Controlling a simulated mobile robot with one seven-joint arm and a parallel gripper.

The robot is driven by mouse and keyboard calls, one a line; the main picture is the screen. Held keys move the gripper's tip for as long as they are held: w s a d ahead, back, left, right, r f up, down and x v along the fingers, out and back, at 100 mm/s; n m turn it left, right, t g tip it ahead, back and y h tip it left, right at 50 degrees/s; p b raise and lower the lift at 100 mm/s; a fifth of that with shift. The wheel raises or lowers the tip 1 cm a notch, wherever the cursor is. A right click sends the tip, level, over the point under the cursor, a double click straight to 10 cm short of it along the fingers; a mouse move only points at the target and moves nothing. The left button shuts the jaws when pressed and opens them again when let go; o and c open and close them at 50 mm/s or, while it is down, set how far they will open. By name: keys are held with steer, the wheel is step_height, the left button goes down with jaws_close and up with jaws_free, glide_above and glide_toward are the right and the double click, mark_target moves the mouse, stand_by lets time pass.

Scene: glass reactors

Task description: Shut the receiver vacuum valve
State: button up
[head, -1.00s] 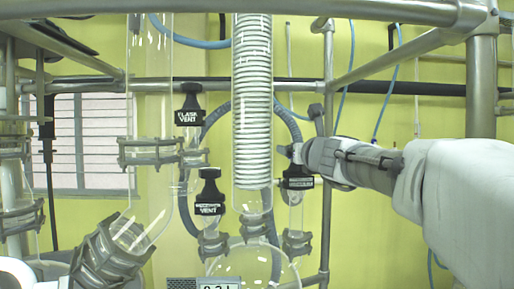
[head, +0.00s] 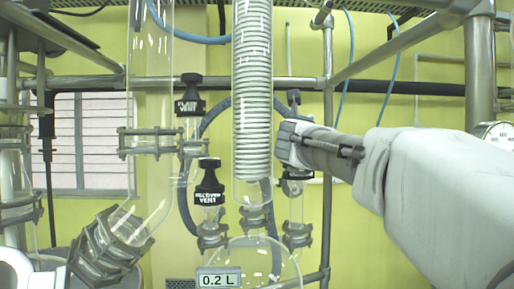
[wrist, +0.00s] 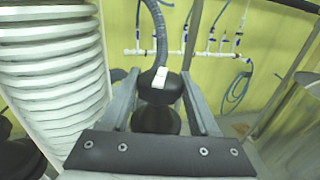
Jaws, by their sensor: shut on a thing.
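The receiver vacuum valve is a black knob (head: 296,173) on a glass stem, just right of the coiled condenser in the head view. My gripper (head: 288,145) covers its upper part, and its label is hidden there. In the wrist view the black knob (wrist: 152,120) with a small white mark stands between the two grey fingers of my gripper (wrist: 160,100). The gripper is shut on the knob. The picture does not show clearly whether the valve is open or shut.
The ribbed white condenser coil (head: 252,100) stands close left of my gripper. The receiver vent knob (head: 208,185) and the flask vent knob (head: 189,95) are further left. A metal post (head: 327,200) stands to the right, and the round receiver flask (head: 262,258) is below.

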steer(key=m+g+h, duration=0.1)
steer(key=h, duration=0.1)
steer(key=m+h, duration=0.2)
steer(key=shift+a+r+g+h, duration=0.1)
steer(key=shift+g+h, duration=0.3)
steer(key=shift+m+g+h, duration=0.7)
steer(key=shift+m+h, duration=0.2)
steer(key=shift+h, duration=0.1)
steer(key=o, duration=1.1)
steer(key=shift+d, duration=0.2)
